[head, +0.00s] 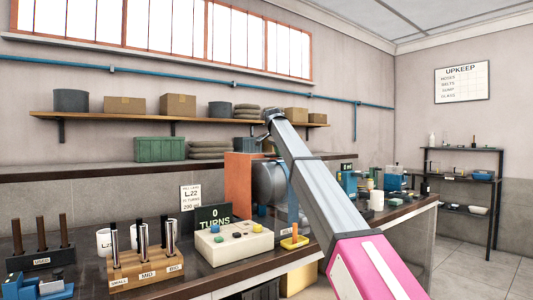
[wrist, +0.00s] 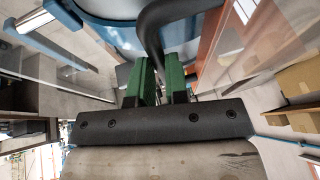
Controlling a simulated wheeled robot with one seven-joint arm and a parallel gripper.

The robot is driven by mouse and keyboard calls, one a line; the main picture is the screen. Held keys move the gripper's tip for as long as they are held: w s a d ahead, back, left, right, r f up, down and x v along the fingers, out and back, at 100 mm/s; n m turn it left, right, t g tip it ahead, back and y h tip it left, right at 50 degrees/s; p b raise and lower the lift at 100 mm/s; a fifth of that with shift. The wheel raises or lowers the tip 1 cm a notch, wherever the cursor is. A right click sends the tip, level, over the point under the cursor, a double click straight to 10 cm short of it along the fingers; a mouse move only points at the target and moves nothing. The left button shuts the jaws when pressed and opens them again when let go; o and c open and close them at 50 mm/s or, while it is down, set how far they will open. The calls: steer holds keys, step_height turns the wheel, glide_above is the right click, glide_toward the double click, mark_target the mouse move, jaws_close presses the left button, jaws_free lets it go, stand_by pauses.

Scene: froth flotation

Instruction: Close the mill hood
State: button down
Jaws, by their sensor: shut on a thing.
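The mill stands on the bench in the head view, with an orange side panel (head: 239,186) and a dark round drum (head: 268,184). My arm crosses in front of it and hides much of its right side. In the wrist view, my gripper (wrist: 160,82) has green fingers closed around a dark curved bar (wrist: 152,38), which looks like the hood's handle. Clear panels, likely of the hood, show at the left (wrist: 70,35) and right of the wrist view. The blue and grey mill body lies beyond the bar. How far the hood stands open cannot be told.
A white control box (head: 233,243) with coloured buttons and a "0 TURNS" display (head: 214,219) stand before the mill. A wooden rod rack (head: 144,264) and white cups are at left. A yellow tray (head: 294,242) sits near my arm. A shelf (head: 180,117) with boxes runs above.

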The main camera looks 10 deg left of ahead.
steer(key=s+d, duration=1)
steer(key=d, duration=0.2)
steer(key=shift+s+d, duration=0.2)
steer(key=shift+s, duration=0.15)
steer(key=c, duration=1.1)
jaws_free()
steer(key=shift+d, duration=0.1)
steer(key=shift+r, duration=0.15)
steer(key=v, duration=1)
steer(key=shift+s+r, duration=0.2)
